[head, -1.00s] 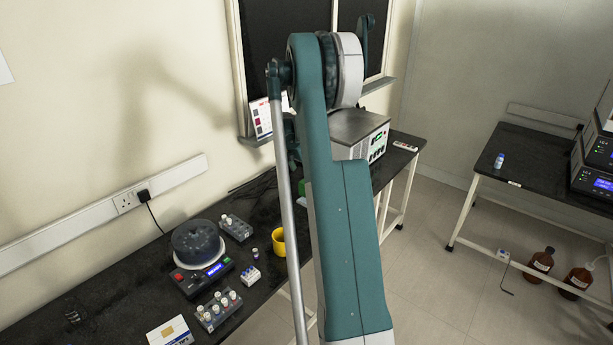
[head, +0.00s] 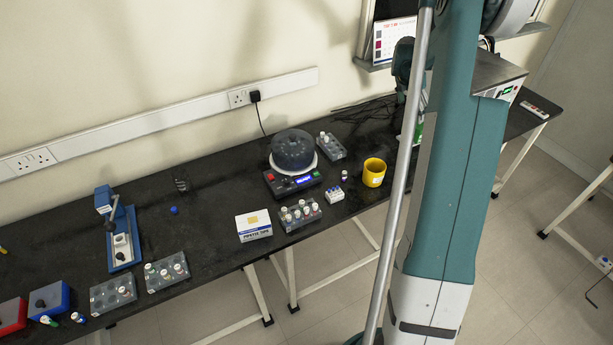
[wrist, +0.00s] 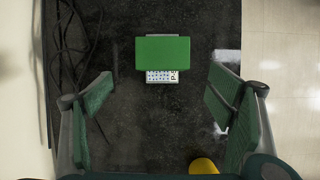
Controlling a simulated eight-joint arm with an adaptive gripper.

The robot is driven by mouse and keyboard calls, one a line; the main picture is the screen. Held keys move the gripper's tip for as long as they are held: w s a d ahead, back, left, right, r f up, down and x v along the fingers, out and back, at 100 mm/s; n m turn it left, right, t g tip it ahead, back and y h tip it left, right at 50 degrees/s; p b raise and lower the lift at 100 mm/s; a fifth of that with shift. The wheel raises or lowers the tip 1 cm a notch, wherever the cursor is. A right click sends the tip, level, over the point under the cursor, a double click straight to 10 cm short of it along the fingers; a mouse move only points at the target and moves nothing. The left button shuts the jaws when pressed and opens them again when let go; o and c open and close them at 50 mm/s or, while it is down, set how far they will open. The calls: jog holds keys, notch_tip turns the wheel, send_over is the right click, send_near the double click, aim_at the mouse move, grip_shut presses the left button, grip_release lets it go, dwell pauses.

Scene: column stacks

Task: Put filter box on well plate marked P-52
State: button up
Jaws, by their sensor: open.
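In the wrist view a plain green box (wrist: 162,52), which I take for the filter box, lies over a white well plate (wrist: 161,77). Only the plate's near strip shows, with rows of wells and a sideways label starting with P; the rest of the mark is not readable. My gripper (wrist: 162,95) is wide open and empty, its fingers to either side and apart from the box.
A yellow cup (head: 374,172) stands on the black bench, and also shows at the wrist view's bottom edge (wrist: 204,166). A centrifuge-like device (head: 293,155), vial racks (head: 301,215) and a white carton (head: 254,226) stand left of it. Cables (wrist: 68,45) lie left of the plate.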

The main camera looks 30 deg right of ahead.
jog(key=s+a+r+m+t, duration=0.1)
jog(key=s+a+r+m, duration=0.15)
jog(key=a+r, duration=0.75)
jog(key=s+a+r+m+t+y, duration=0.1)
jog(key=a+r+m+t, duration=0.15)
jog(key=a, duration=1.35)
jog(key=s+a+r+m, duration=0.1)
jog(key=a+r+m, duration=0.2)
jog(key=a+r, duration=0.65)
jog(key=s+a+m+t+y, duration=0.1)
jog(key=s+a+m, duration=0.1)
jog(key=s+a, duration=0.5)
jog(key=s+a+m+t, duration=0.15)
jog(key=s+a, duration=0.25)
jog(key=a, duration=0.8)
jog(key=s+a+f+m+t+y, duration=0.1)
jog(key=s+a+f+m, duration=0.4)
jog(key=s+a, duration=0.8)
jog(key=shift+s+a+m+y, duration=0.3)
jog(key=shift+s+m+y, duration=0.25)
jog(key=shift+y, duration=0.25)
